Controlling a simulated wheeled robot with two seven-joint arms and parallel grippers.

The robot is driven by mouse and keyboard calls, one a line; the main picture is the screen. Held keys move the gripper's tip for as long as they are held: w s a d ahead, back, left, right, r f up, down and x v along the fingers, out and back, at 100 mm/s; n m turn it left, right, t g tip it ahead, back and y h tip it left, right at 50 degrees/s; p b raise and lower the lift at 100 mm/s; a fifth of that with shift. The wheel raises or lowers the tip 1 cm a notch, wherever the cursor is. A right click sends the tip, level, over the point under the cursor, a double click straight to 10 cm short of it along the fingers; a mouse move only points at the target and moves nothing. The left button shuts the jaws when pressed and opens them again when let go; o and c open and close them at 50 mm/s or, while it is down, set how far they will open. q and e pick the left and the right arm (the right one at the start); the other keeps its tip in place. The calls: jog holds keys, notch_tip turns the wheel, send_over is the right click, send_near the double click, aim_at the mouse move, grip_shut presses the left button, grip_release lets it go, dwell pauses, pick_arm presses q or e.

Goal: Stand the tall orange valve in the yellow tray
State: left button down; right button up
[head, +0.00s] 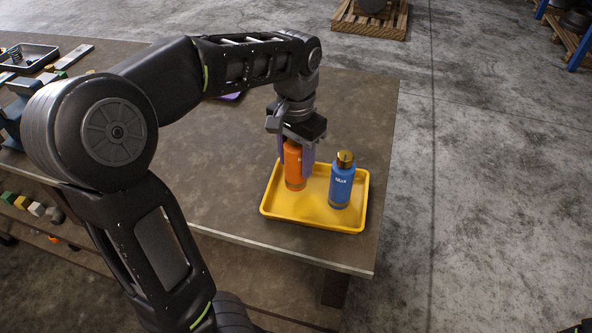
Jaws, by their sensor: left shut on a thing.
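The tall orange valve (293,165) is upright in the left part of the yellow tray (302,216). Its lower end is at the tray floor; I cannot tell for sure whether it touches. My left gripper (296,158) comes from above and is shut on the valve's upper part, which the fingers and gripper body partly hide. A blue bottle-like valve (341,185) with a gold top stands in the right part of the tray, apart from the orange one. My right gripper is not in view.
The tray lies near the right front corner of the brown table (226,200). A dark tray of small parts (30,56) is at the far left. Small coloured blocks (30,206) sit on a lower shelf. A wooden pallet (372,20) stands on the floor behind.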

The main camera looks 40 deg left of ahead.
aim_at(296, 172)
pick_arm(q)
jog(key=shift+f, duration=1.8)
jog(key=shift+f, duration=0.1)
jog(key=c, duration=0.7)
grip_release()
jog(key=shift+f, duration=0.1)
